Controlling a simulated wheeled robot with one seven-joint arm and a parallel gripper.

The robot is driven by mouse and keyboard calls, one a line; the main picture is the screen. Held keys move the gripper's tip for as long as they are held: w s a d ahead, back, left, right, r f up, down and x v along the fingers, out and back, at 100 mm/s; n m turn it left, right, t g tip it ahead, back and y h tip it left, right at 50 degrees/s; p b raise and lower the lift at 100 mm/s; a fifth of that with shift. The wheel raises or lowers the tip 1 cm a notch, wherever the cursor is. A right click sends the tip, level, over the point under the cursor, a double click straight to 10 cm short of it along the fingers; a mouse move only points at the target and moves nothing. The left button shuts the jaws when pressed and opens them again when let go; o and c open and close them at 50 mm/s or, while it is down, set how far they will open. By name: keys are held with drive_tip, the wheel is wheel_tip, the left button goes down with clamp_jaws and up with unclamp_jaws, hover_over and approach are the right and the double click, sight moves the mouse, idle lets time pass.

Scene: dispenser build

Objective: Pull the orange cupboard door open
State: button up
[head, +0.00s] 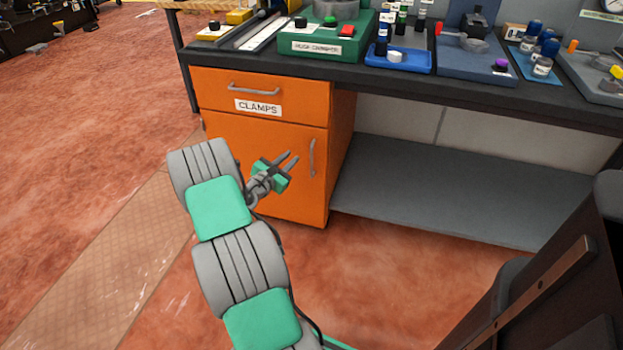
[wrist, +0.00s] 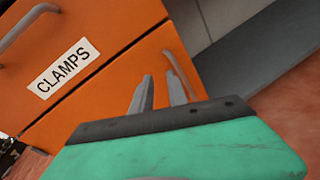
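The orange cupboard door (head: 272,180) is under a drawer labelled CLAMPS and looks shut. Its grey vertical handle (head: 312,158) is near the door's right edge. In the wrist view the door (wrist: 105,108) fills the middle and its handle (wrist: 181,74) shows just beyond the fingers. My gripper (head: 293,158) is in front of the door, a little left of the handle. Its two fingers are apart with nothing between them, and in the wrist view the gripper (wrist: 160,92) points toward the handle. I cannot tell whether a finger touches the handle.
The orange drawer (head: 255,92) above has its own horizontal handle. A dark worktop (head: 350,78) holds trays and bottles above the cupboard. A grey low shelf (head: 460,190) lies to the right. A dark chair-like object (head: 560,270) stands at the lower right.

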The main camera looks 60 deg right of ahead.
sight(311, 157)
drive_tip(key=s+d+f+n+b, duration=0.1)
drive_tip(key=d, duration=0.2)
drive_tip(key=s+d+f+n+h+b, duration=0.1)
drive_tip(key=d+f, duration=0.1)
drive_tip(key=d, duration=0.1)
drive_tip(key=s+d+f+n+b, duration=0.1)
drive_tip(key=d, duration=0.3)
drive_tip(key=shift+s+f+n, duration=0.15)
drive_tip(key=shift+f+n, duration=0.2)
drive_tip(key=shift+n, duration=0.05)
drive_tip(key=shift+c, duration=0.5)
clamp_jaws()
